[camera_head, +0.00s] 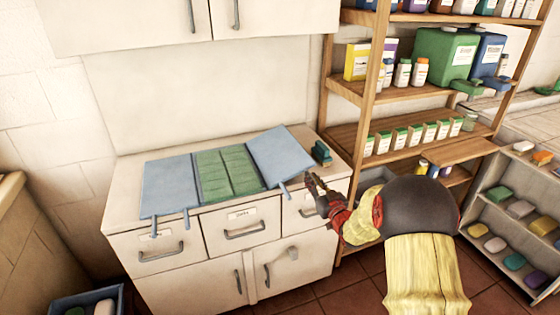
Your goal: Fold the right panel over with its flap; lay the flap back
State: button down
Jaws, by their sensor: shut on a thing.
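A blue folder-like cloth lies open on the white counter. Its left panel (169,187) lies flat to the left, with narrow tabs over the counter's front edge. Its green middle (226,172) shows several lighter green pieces. The right panel (281,152) is spread to the right and looks slightly tilted. A narrow blue flap (285,191) sticks out from its near edge. My gripper (312,182) is at the right panel's near right corner, shut on what seems to be that panel's edge. The exact grip is hidden by the dark fingers.
A dark green block (322,153) stands on the counter just right of the right panel. A wooden shelf (345,89) with bottles and boxes rises to the right. Cabinets (130,20) hang above the counter. A low rack (500,230) stands at the far right.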

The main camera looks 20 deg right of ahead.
jog(key=shift+f, duration=0.85)
jog(key=shift+d+f, duration=0.15)
jog(key=shift+f, duration=1.65)
jog(key=c, duration=0.8)
grip_release()
jog(key=shift+d, duration=0.1)
jog(key=shift+c, duration=0.2)
jog(key=shift+r, duration=0.1)
jog(key=s+r+p, duration=0.2)
jog(key=s, duration=0.9)
jog(key=shift+d+p, duration=0.2)
jog(key=shift+p, duration=0.15)
jog(key=shift+f, duration=0.1)
